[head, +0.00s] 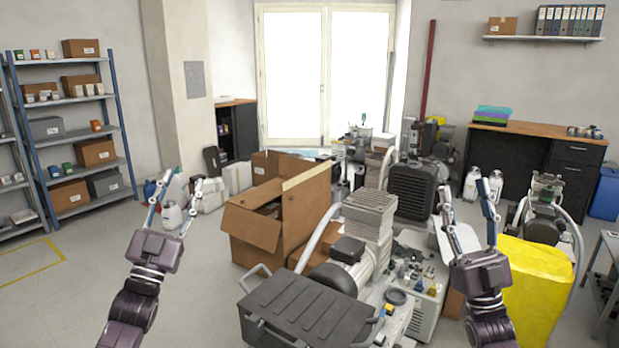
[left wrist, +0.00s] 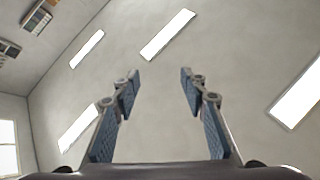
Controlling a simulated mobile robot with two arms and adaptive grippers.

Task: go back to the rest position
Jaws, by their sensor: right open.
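My left gripper (head: 175,190) is raised on the left side of the head view, with its two fingers spread and nothing between them. In the left wrist view my left gripper (left wrist: 160,85) is also open and empty, with blue-padded fingers pointing up toward the ceiling. My right gripper (head: 467,196) is raised on the right side of the head view, open, with its fingers apart and no held object visible. Both grippers point upward, and neither is seen gripping anything.
A dark lidded case (head: 310,308) and compressor equipment (head: 345,262) stand in front between my arms. An open cardboard box (head: 262,222) is behind. A yellow draped object (head: 538,278) is at right. Shelving (head: 128,165) stands far left. Grey floor (head: 195,290) is clear beside my left arm.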

